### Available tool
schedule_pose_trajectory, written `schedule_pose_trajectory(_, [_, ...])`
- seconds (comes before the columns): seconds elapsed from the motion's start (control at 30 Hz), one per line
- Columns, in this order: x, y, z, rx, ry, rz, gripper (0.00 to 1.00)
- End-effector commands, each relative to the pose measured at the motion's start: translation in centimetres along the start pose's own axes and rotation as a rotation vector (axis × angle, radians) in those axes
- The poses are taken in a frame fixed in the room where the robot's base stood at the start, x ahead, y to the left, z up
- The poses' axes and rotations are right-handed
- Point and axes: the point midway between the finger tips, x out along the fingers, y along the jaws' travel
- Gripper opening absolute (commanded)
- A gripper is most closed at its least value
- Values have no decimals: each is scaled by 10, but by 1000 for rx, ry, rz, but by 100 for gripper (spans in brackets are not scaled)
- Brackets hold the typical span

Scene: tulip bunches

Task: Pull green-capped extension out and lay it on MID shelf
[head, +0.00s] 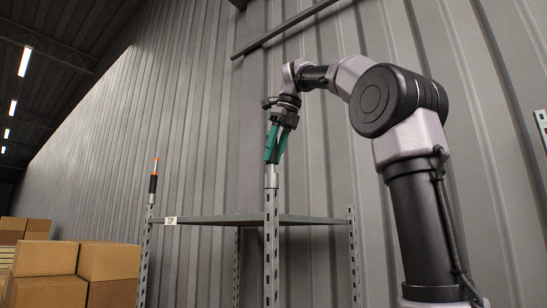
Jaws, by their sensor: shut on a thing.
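My gripper (272,160) points down over the top of the front post of a grey metal rack. Its teal fingers are shut on an extension (271,178). Only a short silver part of the extension shows, just below the fingertips and in line with the post. Its upper part and any green cap are hidden by the fingers. I cannot tell how far it sits in the post. One rack shelf (212,219) shows, seen nearly edge-on from slightly below. I cannot tell which level it is.
An extension with an orange tip and black grip (153,184) stands upright on the rack's left post. A small label (170,221) is on the shelf's left corner. Cardboard boxes (108,262) are stacked at lower left. A ribbed grey wall (200,130) stands close behind the rack.

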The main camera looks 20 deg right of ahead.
Motion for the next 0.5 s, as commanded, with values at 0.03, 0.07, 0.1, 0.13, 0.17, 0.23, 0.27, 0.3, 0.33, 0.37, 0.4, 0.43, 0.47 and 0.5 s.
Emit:
schedule_pose_trajectory(0.03, [-2,0,1,0,-1,-1,0])
schedule_pose_trajectory(0.07, [-3,-1,2,0,0,-2,0])
schedule_pose_trajectory(0.1, [-4,-1,2,1,0,-1,0])
schedule_pose_trajectory(0.13, [-5,0,3,1,0,-1,0])
schedule_pose_trajectory(0.17, [-6,0,3,1,-1,-1,0])
schedule_pose_trajectory(0.23, [-9,0,4,1,-1,0,0])
schedule_pose_trajectory(0.27, [-10,0,4,1,-2,0,0])
schedule_pose_trajectory(0.3, [-12,0,5,1,-2,-1,0])
schedule_pose_trajectory(0.33, [-13,0,6,1,-1,-2,0])
schedule_pose_trajectory(0.37, [-14,0,6,1,-1,-1,0])
schedule_pose_trajectory(0.4, [-16,0,7,1,0,-1,0])
schedule_pose_trajectory(0.43, [-17,-1,7,0,0,-1,0])
schedule_pose_trajectory(0.47, [-18,-1,8,0,0,-2,0])
schedule_pose_trajectory(0.5, [-19,-1,8,1,1,-1,0])
